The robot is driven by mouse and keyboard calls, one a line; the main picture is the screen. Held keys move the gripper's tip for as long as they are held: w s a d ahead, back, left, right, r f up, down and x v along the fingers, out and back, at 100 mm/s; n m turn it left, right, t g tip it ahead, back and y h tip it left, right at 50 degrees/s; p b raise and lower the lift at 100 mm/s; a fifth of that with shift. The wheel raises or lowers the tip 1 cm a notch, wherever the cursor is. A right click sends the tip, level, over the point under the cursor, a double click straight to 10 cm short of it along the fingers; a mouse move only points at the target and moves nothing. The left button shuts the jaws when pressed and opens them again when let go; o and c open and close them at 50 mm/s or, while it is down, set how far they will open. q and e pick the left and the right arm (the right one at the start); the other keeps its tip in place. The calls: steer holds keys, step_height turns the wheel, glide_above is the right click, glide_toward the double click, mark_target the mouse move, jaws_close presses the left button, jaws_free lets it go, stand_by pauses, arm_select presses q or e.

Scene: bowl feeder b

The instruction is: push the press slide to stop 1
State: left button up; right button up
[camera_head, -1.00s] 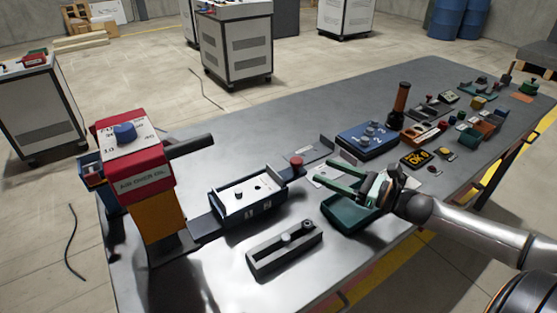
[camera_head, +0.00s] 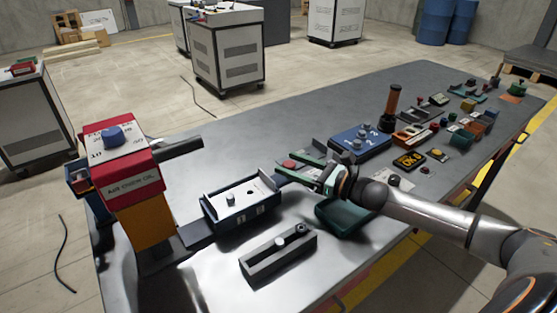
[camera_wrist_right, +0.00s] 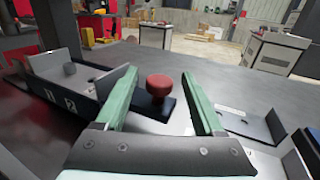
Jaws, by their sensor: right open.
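The press slide is a dark blue-black tray unit (camera_head: 243,207) with a white bed and the marks 1 and 2 on its front, on the table's left part. It also shows at left in the wrist view (camera_wrist_right: 72,88). A red knob (camera_head: 289,164) stands at its right end, on a dark bar; it is clear in the wrist view (camera_wrist_right: 159,85). My right gripper (camera_head: 286,168) is open, its green fingers (camera_wrist_right: 159,78) to either side of the knob, apparently without closing on it. The stop marked 1 cannot be told apart clearly. My left gripper is out of view.
A red and orange press head (camera_head: 130,175) stands at the slide's left end. A grey rail block (camera_head: 278,253) lies in front. A green bin (camera_head: 345,222) is under my right arm, and a blue numbered box (camera_head: 360,142) stands behind it.

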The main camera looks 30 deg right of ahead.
steer(key=shift+x, duration=2.1)
jaws_close()
